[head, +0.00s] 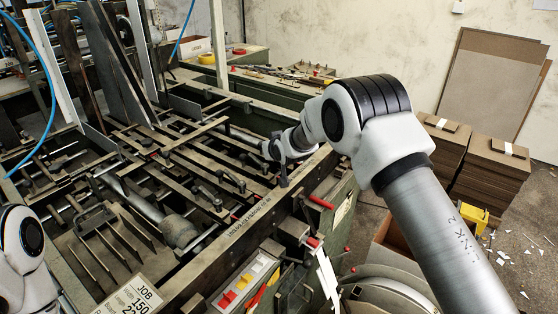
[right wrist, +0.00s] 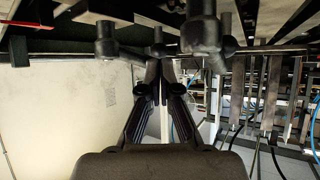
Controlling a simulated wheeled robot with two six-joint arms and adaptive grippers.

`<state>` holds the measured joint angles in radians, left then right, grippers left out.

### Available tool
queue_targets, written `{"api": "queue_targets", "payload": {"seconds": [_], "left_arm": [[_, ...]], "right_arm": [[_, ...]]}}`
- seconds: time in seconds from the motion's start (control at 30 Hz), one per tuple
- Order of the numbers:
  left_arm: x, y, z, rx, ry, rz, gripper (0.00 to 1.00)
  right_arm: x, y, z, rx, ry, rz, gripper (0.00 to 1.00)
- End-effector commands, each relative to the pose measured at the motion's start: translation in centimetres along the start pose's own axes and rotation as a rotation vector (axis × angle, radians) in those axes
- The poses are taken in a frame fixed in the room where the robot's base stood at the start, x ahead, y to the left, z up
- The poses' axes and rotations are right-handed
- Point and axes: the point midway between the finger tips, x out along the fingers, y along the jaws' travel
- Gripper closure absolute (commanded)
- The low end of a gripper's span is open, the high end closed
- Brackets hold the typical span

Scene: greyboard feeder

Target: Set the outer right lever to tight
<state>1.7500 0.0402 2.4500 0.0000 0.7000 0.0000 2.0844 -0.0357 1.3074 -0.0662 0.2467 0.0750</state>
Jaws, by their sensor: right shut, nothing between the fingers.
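Several dark clamp levers stand on the feeder's bars, with one lever (head: 232,180) and another lever (head: 205,197) to the left of my right gripper (head: 283,180) in the head view. My right gripper is low over the feeder's right side, shut and empty. In the right wrist view its fingers (right wrist: 160,68) come together just below a dark round-ended lever (right wrist: 204,32), with another such lever (right wrist: 107,40) to the left. I cannot tell whether the fingers touch a lever, or which one is the outer right lever. My left gripper is out of view.
A front rail (head: 225,245) with small lettering runs along the feeder. A job card (head: 135,297), a button panel (head: 245,283) and red-handled levers (head: 320,202) are near the front. Greyboard stacks (head: 490,165) stand at the right.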

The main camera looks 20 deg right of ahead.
Motion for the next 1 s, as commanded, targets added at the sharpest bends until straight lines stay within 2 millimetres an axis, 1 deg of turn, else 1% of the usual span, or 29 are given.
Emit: {"api": "queue_targets", "payload": {"seconds": [0.03, 0.3, 1.0], "left_arm": [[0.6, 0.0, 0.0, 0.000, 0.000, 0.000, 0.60], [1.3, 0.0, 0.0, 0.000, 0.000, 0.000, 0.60], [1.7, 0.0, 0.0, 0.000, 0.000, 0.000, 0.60]], "right_arm": [[0.3, 0.0, 0.2, -0.001, 0.001, -0.001, 1.00], [0.7, 0.0, -0.2, -0.002, 0.000, -0.003, 1.00], [1.0, 0.2, -0.6, -0.002, 0.000, -0.003, 1.00]]}}
